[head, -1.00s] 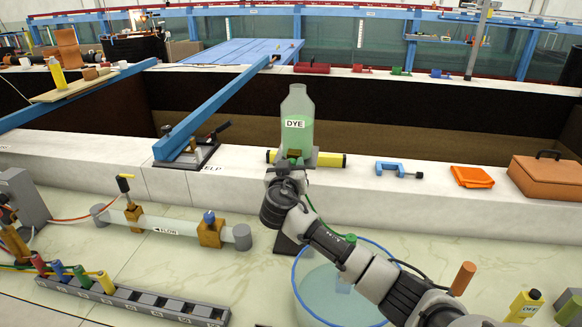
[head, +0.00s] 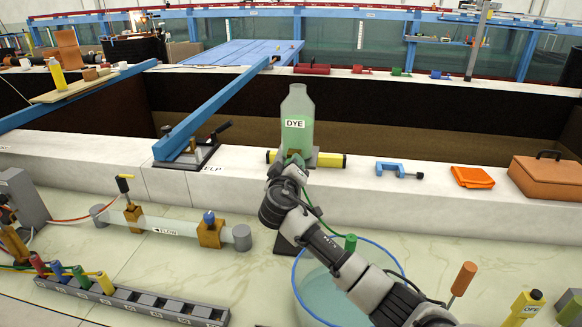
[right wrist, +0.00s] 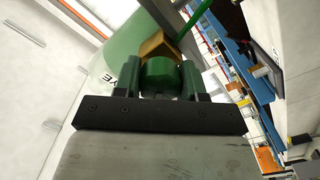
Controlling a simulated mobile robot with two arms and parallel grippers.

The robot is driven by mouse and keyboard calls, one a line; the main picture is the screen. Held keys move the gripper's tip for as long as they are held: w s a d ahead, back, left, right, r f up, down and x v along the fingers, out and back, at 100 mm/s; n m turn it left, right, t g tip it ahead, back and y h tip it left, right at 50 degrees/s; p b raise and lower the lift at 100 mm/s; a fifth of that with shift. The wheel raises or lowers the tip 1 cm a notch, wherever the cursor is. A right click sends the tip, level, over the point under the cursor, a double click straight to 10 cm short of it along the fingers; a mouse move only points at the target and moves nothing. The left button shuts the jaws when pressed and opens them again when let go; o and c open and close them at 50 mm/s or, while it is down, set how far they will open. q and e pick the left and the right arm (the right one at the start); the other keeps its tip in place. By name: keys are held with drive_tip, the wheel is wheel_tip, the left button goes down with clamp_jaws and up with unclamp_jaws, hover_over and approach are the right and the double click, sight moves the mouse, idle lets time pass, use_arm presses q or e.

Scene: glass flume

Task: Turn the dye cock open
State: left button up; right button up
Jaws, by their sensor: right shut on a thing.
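The dye bottle (head: 297,105), pale green with a DYE label, stands upright on the white wall ledge. A small brass cock body (right wrist: 154,46) sits beside the bottle (right wrist: 112,60) in the right wrist view. My right gripper (head: 293,167) reaches up to the front of the bottle's base. In the right wrist view its jaws (right wrist: 160,78) are shut on the green cock handle (right wrist: 160,70), which sits between the two fingers. The head view mostly hides the handle behind my wrist. My left gripper is in neither view.
A blue-rimmed round tub (head: 325,290) stands below my right arm. A yellow bar (head: 331,160) lies behind the bottle's base. A blue clamp (head: 392,169), an orange cloth (head: 472,177) and an orange case (head: 549,180) are on the ledge to the right.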

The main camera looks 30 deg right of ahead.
drive_tip(key=n, duration=0.3)
drive_tip(key=shift+p, duration=0.4)
drive_tip(key=n+p, duration=0.1)
drive_tip(key=n, duration=0.1)
drive_tip(key=shift+n, duration=0.3)
drive_tip(key=n+p, duration=0.2)
drive_tip(key=n, duration=0.2)
drive_tip(key=shift+n+p, duration=0.45)
drive_tip(key=shift+n, duration=0.35)
drive_tip(key=shift+f, duration=0.1)
drive_tip(key=o, duration=0.9)
drive_tip(key=shift+a, duration=0.1)
